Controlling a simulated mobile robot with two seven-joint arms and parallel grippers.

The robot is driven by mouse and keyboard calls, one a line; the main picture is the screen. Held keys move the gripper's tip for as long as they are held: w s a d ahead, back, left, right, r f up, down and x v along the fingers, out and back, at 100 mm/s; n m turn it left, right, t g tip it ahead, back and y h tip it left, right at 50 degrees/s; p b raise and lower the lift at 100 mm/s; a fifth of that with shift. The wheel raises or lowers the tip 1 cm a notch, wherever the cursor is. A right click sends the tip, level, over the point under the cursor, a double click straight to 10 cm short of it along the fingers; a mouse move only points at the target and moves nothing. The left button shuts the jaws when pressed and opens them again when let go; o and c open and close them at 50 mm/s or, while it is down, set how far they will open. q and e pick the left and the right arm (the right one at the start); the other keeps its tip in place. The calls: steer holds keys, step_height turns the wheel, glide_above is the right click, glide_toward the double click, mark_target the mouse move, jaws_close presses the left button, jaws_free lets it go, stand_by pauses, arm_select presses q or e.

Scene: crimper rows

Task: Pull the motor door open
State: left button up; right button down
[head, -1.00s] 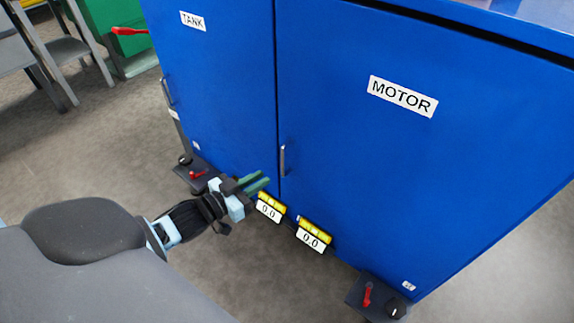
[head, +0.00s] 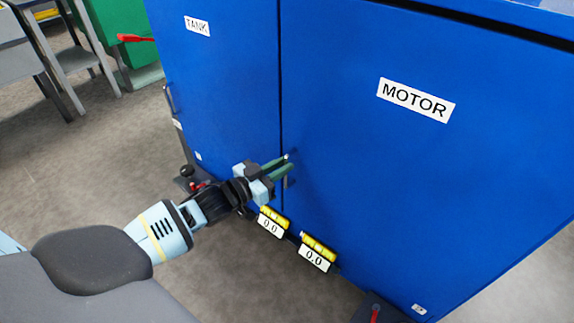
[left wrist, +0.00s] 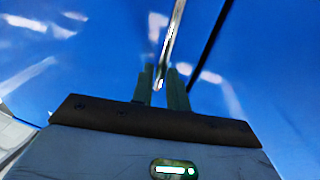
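The blue motor door (head: 400,170) carries a white MOTOR label (head: 415,100) and looks shut, with a dark seam along its left edge. Its upright metal handle (head: 285,182) is by that seam and partly hidden by my left gripper (head: 287,166). The left gripper's green fingers are apart, at the handle. In the left wrist view, the shiny handle (left wrist: 171,40) runs down to the gap between the fingertips (left wrist: 161,72); I cannot tell whether they touch it. My right gripper is not in view.
The blue tank door (head: 215,85) is left of the seam. Two yellow-and-white readouts (head: 272,222) (head: 318,253) stick out below the doors. A caster with a red lever (head: 197,187) is at the lower left. Open floor (head: 90,165) lies to the left.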

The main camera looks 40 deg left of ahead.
arm_select(q)
steer(key=shift+x, duration=1.05)
steer(key=shift+c, duration=0.4)
jaws_close()
